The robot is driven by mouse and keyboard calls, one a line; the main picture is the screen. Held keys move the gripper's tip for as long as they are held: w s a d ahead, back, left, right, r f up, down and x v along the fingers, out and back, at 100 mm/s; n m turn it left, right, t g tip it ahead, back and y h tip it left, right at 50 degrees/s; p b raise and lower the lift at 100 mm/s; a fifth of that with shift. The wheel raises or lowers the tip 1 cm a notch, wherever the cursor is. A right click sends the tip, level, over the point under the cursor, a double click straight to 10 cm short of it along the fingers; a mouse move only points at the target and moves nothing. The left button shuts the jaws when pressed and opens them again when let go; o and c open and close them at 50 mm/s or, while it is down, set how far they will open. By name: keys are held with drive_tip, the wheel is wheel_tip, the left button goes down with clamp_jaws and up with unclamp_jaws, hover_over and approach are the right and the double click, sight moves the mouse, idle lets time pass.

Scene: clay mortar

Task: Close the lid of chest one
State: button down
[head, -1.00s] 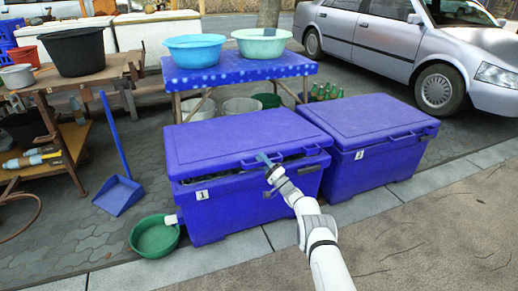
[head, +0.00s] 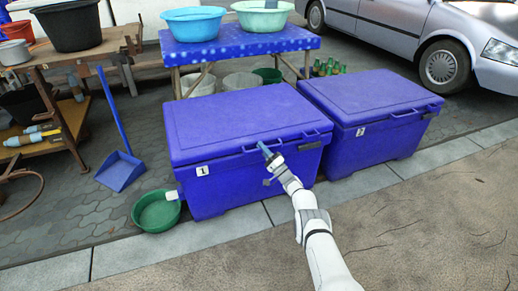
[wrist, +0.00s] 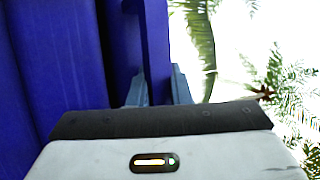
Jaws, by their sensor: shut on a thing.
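Chest one (head: 222,192) is a blue cooler box with a white label 1 on its front. Its lid (head: 235,115) lies down over the body, with no clear gap along the front edge. My gripper (head: 265,151) is at the lid's front edge, at the handle (head: 290,143). In the wrist view, the two grey-blue fingers of my gripper (wrist: 157,88) stand on either side of a blue bar (wrist: 156,45), shut on it. The bar looks like the lid handle. The fingers hide part of the front edge.
Chest two (head: 375,145), with its lid down, stands close on the right. A green basin (head: 157,212) sits at chest one's left front corner, and a blue dustpan (head: 120,172) lies farther left. A blue table (head: 240,48) with basins stands behind. The pavement in front is open.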

drive_tip(key=c, duration=1.7)
unclamp_jaws()
drive_tip(key=shift+s+d+f, duration=0.25)
drive_tip(key=shift+s+f, duration=0.1)
drive_tip(key=shift+f, duration=0.35)
drive_tip(key=shift+o, duration=0.6)
drive_tip(key=shift+s+r, duration=0.1)
drive_tip(key=shift+r, duration=0.05)
drive_tip(key=shift+o, duration=1.2)
drive_tip(key=shift+a+r, duration=0.15)
drive_tip(key=shift+r, duration=0.05)
drive_tip(key=shift+r, duration=0.1)
drive_tip(key=p+v, duration=0.3)
drive_tip(key=v, duration=0.5)
